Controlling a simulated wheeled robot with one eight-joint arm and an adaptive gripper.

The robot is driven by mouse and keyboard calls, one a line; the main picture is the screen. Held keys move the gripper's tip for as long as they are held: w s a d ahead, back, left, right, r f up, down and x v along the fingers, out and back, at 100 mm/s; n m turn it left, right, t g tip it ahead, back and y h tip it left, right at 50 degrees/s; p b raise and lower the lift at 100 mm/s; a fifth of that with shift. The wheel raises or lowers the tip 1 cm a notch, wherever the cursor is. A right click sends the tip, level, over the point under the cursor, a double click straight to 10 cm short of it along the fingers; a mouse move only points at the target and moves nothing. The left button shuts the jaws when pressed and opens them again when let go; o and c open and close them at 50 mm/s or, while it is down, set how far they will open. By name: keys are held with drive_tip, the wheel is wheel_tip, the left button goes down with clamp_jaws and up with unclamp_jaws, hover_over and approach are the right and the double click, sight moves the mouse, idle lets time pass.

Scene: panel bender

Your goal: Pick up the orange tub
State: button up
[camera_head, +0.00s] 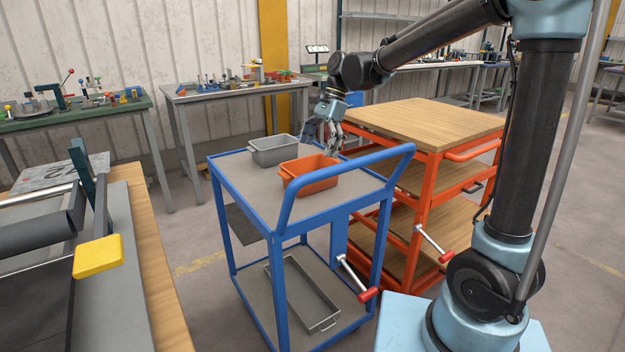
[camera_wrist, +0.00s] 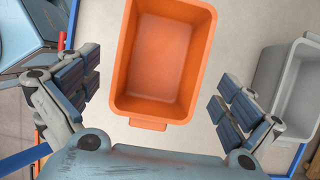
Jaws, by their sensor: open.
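The orange tub (camera_head: 308,180) stands upright on the top shelf of the blue cart (camera_head: 233,182). It looks empty, with a small handle tab at its end. In the wrist view the orange tub (camera_wrist: 162,62) lies ahead, between my spread fingers, with its near end tab towards my palm. My gripper (camera_head: 331,145) is open and empty, at the tub's far right end in the head view. In the wrist view my gripper (camera_wrist: 155,90) has one finger pad to each side of the tub, with gaps and no contact visible.
A grey tub (camera_head: 277,152) stands beside the orange one, and in the wrist view it is at the right edge (camera_wrist: 292,85). The cart's blue push handle (camera_head: 345,166) rises on the near side. An orange cart with wooden shelves (camera_head: 425,122) stands close on the right.

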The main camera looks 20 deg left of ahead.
sight(311, 167)
drive_tip(key=shift+x, duration=3.3)
drive_tip(key=shift+w, duration=0.15)
drive_tip(key=c, duration=0.9)
